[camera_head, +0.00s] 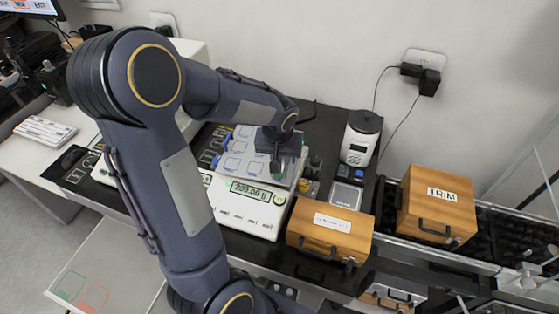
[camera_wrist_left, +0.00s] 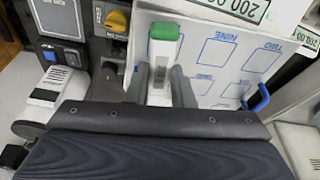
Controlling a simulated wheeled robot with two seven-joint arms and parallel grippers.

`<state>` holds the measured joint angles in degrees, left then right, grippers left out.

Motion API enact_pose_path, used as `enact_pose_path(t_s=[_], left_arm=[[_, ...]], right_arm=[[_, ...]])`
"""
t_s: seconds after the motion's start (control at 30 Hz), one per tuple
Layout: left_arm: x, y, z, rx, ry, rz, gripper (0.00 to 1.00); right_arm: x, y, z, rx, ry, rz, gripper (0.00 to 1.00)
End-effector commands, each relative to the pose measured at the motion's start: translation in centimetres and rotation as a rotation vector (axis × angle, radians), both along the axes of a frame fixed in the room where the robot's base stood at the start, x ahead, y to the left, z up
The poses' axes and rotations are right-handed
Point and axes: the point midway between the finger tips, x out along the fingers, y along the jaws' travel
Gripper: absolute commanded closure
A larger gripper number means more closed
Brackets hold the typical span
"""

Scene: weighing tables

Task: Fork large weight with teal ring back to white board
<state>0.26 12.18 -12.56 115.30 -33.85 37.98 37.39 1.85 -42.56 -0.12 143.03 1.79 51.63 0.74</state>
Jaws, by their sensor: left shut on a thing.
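My left gripper (camera_head: 284,158) reaches over the balance (camera_head: 245,215) and points down above its blue-outlined tray. In the left wrist view its two grey fingers (camera_wrist_left: 161,85) are shut on a white upright piece with a green end (camera_wrist_left: 164,34). I cannot tell whether this piece is a fork handle or part of a weight. The green also shows under the gripper in the head view. A large weight with a teal ring cannot be made out. A white board (camera_head: 125,262) with green and red outlines lies at the lower left. My right gripper is not in view.
A tray with blue outlined squares (camera_wrist_left: 215,75) lies by the gripper. A wooden box (camera_head: 310,240) stands right of the balance, and a TRIM box (camera_head: 425,215) farther right. A white-and-black device (camera_head: 359,138) stands behind. A keyboard (camera_head: 45,130) lies far left.

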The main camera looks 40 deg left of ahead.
Motion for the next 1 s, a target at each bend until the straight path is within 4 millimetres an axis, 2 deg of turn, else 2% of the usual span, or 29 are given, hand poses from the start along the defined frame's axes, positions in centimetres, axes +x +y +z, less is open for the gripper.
enact_pose_path(t_s=[1.0], left_arm=[[0.29, 0.14, -0.14, 0.005, -0.01, -0.001, 1.0]], right_arm=[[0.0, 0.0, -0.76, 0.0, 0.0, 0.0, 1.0]])
